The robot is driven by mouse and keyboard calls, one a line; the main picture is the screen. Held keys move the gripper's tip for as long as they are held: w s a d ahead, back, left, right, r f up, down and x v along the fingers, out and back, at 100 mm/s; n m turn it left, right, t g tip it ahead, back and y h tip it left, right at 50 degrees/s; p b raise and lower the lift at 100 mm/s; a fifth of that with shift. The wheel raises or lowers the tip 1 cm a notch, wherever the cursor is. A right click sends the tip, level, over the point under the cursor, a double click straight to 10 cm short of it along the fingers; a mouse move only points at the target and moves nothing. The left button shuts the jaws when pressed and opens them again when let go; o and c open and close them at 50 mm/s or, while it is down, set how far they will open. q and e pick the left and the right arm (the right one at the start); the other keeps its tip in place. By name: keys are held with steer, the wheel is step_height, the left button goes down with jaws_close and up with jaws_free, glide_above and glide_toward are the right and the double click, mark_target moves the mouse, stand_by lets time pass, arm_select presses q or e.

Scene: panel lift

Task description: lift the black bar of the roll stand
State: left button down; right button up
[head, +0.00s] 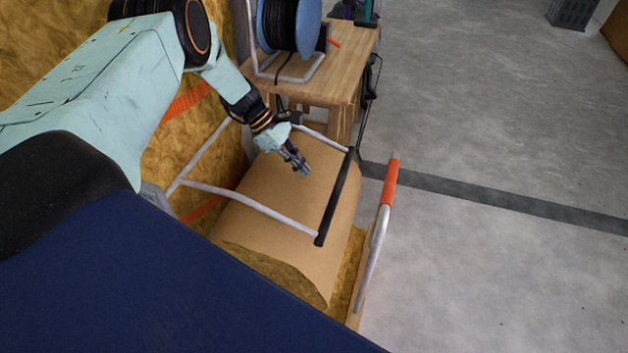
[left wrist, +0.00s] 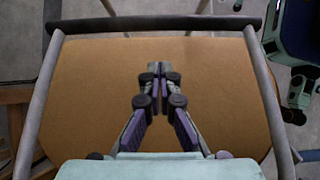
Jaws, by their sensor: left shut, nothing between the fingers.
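The black bar (head: 335,197) joins the ends of the grey tube frame (head: 250,205) of the roll stand, above a large brown-covered roll (head: 285,195). In the left wrist view the black bar (left wrist: 160,23) runs across the top, beyond my fingertips. My left gripper (head: 303,170) is shut and empty. It is over the roll, inside the frame, to the left of the bar and apart from it. It also shows in the left wrist view (left wrist: 159,75), with its fingertips together.
A grey tube with an orange grip (head: 386,192) stands right of the bar. A wooden table (head: 330,80) with a blue cable reel (head: 290,25) stands behind the frame. Yellow insulation (head: 200,130) lines the left side. The grey floor (head: 490,130) at right is mostly clear.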

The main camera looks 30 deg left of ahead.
arm_select(q)
steer(key=b+x, duration=0.3)
steer(key=x, duration=0.5)
steer(key=shift+s+d, duration=0.15)
steer(key=shift+d, duration=0.2)
steer(key=shift+d+f, duration=0.25)
steer(key=shift+f, duration=0.05)
steer(key=shift+d+b, duration=0.3)
steer(key=shift+d, duration=0.05)
steer(key=shift+f, duration=0.1)
steer(key=shift+a+f, duration=0.1)
steer(key=shift+f, duration=0.05)
